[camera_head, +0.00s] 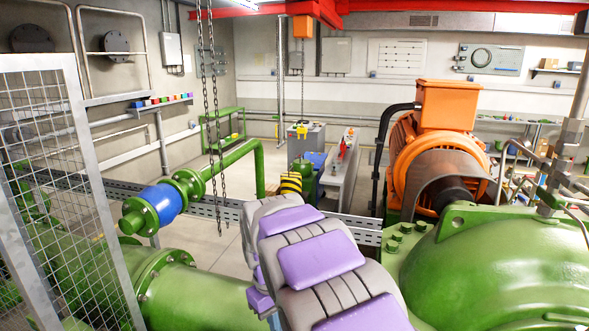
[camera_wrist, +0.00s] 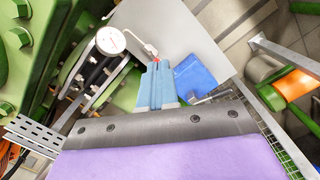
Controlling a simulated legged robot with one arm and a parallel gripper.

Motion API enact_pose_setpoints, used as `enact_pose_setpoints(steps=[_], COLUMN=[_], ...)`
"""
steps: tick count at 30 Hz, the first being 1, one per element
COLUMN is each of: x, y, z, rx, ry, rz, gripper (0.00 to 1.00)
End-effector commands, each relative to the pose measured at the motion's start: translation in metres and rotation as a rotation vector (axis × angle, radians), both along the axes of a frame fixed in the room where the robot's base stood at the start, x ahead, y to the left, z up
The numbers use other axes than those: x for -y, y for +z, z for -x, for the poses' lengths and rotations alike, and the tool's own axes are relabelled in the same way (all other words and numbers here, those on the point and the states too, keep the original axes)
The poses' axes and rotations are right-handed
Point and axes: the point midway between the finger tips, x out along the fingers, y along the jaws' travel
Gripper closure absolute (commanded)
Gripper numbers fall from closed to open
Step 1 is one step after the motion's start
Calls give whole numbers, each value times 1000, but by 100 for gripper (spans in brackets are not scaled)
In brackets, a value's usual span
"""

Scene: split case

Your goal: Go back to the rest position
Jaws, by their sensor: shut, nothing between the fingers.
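My gripper (camera_wrist: 158,66) shows in the wrist view as two blue-grey fingers pressed together, with nothing between them. In the head view my purple-padded arm fills the bottom centre and reaches away into the room. In the wrist view a white round gauge (camera_wrist: 110,40) lies to the left of the fingertips. A blue box-like object (camera_wrist: 194,76) lies just to their right. I cannot tell how far behind the fingers these are.
A big green casing (camera_head: 500,265) and an orange motor (camera_head: 432,105) stand on the right. Green piping with a blue section (camera_head: 161,204) and a mesh guard panel (camera_head: 95,160) are on the left. Chains (camera_head: 213,120) hang left of my arm. Open floor (camera_head: 215,248) shows beyond the piping.

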Motion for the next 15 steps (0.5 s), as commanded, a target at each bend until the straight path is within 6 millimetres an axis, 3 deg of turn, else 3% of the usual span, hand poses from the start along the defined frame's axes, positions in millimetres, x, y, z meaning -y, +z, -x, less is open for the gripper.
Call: enact_pose_setpoints(steps=[1, 6, 15], x=[18, 67, 132], y=[4, 13, 10], z=[12, 57, 151], rx=[0, -11, -31], ry=[-42, -172, -381], rz=[2, 9, 8], gripper=[100, 100, 100])
